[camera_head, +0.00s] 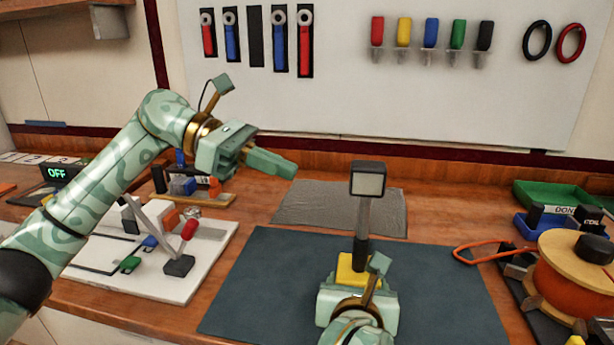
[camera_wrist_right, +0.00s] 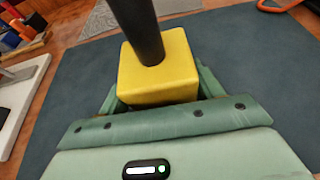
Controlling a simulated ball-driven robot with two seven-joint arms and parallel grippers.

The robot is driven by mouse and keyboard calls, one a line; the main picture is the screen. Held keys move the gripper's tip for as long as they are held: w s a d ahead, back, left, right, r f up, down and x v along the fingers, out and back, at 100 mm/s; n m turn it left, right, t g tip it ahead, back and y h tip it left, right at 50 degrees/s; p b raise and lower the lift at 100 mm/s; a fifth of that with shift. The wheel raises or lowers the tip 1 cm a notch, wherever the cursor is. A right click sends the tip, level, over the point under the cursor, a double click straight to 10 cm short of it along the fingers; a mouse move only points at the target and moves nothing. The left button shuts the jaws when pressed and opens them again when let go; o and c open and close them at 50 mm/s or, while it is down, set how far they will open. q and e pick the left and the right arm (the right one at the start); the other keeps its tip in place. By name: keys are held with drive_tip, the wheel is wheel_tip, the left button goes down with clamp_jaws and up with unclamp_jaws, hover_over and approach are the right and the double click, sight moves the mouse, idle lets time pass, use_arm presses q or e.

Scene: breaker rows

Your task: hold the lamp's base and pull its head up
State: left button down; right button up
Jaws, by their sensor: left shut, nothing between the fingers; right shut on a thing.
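The lamp stands upright on the dark mat (camera_head: 257,285). Its square head (camera_head: 368,179) has a pale panel in a dark frame, on top of a grey pole (camera_head: 363,217) with a darker lower part. Its yellow base (camera_head: 351,269) is partly hidden behind my right gripper. My right gripper (camera_wrist_right: 160,95) is shut on the yellow base, with a finger on each side of it in the right wrist view. My left gripper (camera_head: 285,165) is shut and empty, in the air to the left of the lamp head and apart from it.
A white board (camera_head: 205,268) with a lever and small coloured parts lies left of the mat. A grey cloth (camera_head: 330,207) lies behind the lamp. At right are an orange cable spool (camera_head: 570,282), a blue tray (camera_head: 530,229) and a green tray (camera_head: 550,193). Tools hang on the wall panel (camera_head: 340,60).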

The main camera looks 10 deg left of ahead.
use_arm(q)
drive_tip(key=shift+a, duration=0.35)
use_arm(e)
drive_tip(key=o, duration=1.4)
